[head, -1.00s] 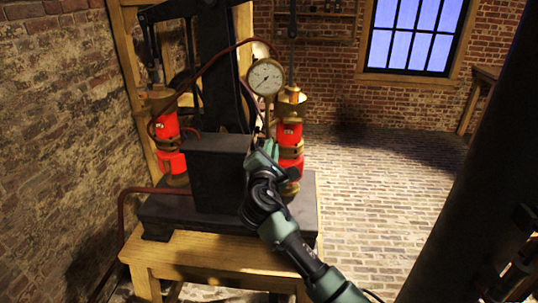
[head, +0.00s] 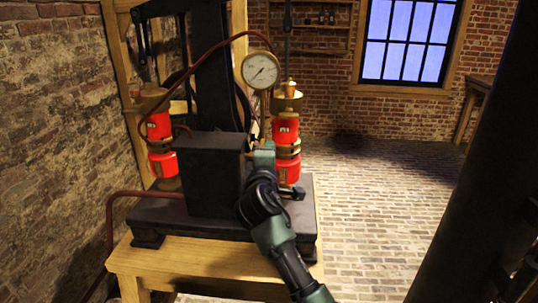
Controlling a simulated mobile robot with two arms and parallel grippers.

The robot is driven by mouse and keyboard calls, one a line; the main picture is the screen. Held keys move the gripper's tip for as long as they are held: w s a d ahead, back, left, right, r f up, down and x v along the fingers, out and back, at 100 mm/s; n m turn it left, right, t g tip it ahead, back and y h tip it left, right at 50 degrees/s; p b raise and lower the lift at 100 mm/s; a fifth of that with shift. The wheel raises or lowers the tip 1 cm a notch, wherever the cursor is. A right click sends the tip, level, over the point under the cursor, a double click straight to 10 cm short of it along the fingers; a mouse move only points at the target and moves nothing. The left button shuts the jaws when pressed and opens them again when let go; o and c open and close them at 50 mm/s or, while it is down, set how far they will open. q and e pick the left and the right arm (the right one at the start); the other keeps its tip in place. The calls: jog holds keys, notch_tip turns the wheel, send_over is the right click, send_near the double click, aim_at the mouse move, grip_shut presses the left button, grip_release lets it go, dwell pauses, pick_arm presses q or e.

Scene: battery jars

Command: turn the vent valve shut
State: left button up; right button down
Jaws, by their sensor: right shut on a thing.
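The hand-turned vent valve is mostly hidden behind my right gripper, so its handle angle cannot be read. My right gripper (head: 263,155) is low on the machine, between the dark box (head: 211,172) and the right red cylinder (head: 286,150). It appears shut on the valve, though its fingertips are small and partly covered by my wrist. A round white gauge (head: 260,70) stands just above it on a brass stem, with a dark needle. My left gripper is not in view.
A second red cylinder (head: 162,143) stands left of the box. A dark base plate (head: 165,217) carries the machine on a wooden table (head: 190,262). A reddish pipe (head: 110,225) runs down at the left. Brick floor (head: 370,215) is open to the right.

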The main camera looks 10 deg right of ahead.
jog(key=shift+f, duration=0.2)
dwell(0.4)
jog(key=c, duration=1.5)
grip_release()
jog(key=shift+r, duration=0.1)
jog(key=b+v, duration=0.2)
jog(key=v, duration=0.5)
jog(key=shift+s, duration=0.4)
jog(key=shift+a, duration=0.1)
